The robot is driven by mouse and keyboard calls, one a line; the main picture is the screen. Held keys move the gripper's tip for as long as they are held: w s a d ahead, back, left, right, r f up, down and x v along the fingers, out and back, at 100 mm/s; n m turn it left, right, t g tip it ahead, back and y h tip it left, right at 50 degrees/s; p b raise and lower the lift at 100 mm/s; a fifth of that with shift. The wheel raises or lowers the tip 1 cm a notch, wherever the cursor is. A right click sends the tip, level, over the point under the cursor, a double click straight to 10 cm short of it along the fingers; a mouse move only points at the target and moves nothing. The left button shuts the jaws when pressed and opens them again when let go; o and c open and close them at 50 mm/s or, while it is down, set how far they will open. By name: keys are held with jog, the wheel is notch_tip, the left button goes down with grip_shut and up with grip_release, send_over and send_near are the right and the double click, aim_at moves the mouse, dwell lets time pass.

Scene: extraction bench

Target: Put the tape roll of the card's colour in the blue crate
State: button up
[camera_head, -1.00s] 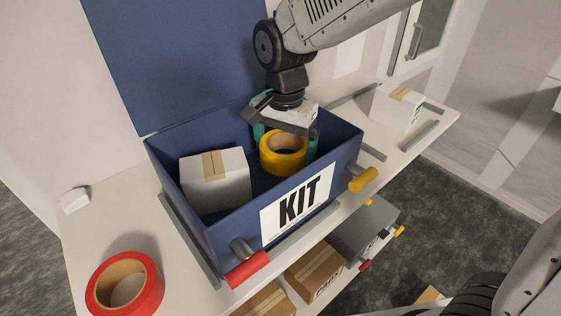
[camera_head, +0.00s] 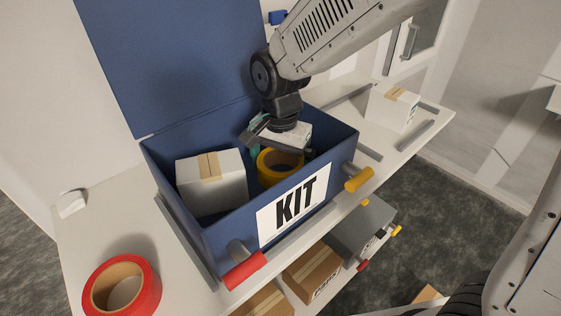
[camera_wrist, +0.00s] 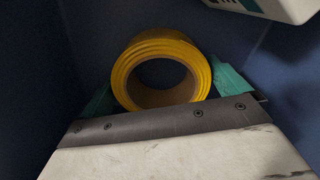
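The blue crate (camera_head: 222,237) with a KIT label stands on the bench, its lid raised behind. My gripper (camera_head: 282,158) is down inside its right part. It is shut on a yellow tape roll (camera_head: 278,169); in the wrist view the teal fingers (camera_wrist: 165,95) lie against both sides of the yellow roll (camera_wrist: 160,58). I cannot tell whether the roll touches the crate floor. A red tape roll (camera_head: 121,287) lies on the bench at the left front, outside the crate. I make out no colour card.
A white taped box (camera_head: 212,182) fills the crate's left part. Another white box (camera_head: 392,108) stands on the bench at right. Cardboard boxes (camera_head: 312,271) sit on a lower shelf.

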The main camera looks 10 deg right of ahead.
notch_tip(320, 180, up, 12)
jog(key=shift+r, duration=0.15)
dwell(0.3)
